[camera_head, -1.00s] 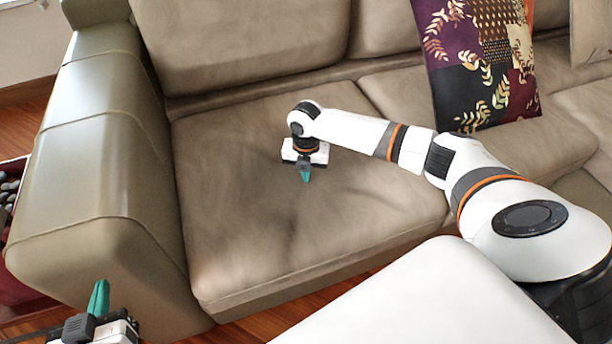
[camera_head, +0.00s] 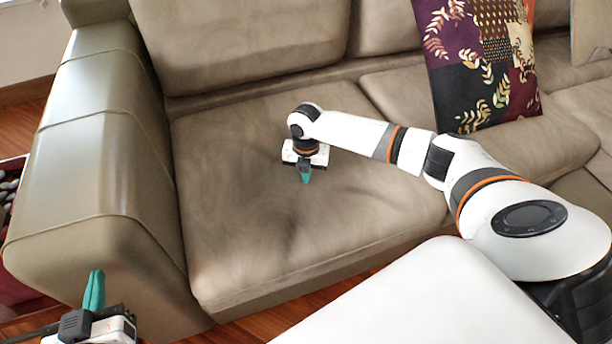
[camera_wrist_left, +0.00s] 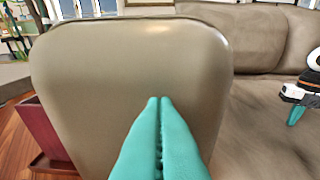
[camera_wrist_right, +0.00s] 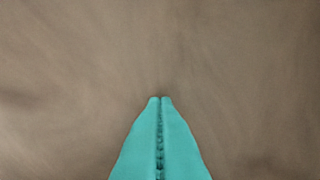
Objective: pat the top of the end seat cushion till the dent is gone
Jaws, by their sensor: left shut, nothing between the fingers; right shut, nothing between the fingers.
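The end seat cushion (camera_head: 240,210) is a brown-grey sofa seat beside the left armrest in the head view. Its top shows darker, uneven shading around the middle and front, where a dent may lie. My right gripper (camera_head: 305,180) is over the middle of this cushion, fingers shut and pointing down. In the right wrist view its teal fingers (camera_wrist_right: 160,102) face the cushion surface (camera_wrist_right: 80,60), which fills the view; I cannot tell whether they touch it. My left gripper (camera_head: 94,290) is shut and empty in front of the armrest, also seen in the left wrist view (camera_wrist_left: 160,102).
The sofa armrest (camera_head: 85,150) stands left of the cushion, between it and a dark red container (camera_head: 12,270) of dark rounded things. A patterned pillow (camera_head: 475,65) leans on the neighbouring seat at right. The back cushion (camera_head: 240,40) rises behind. Wooden floor shows in front.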

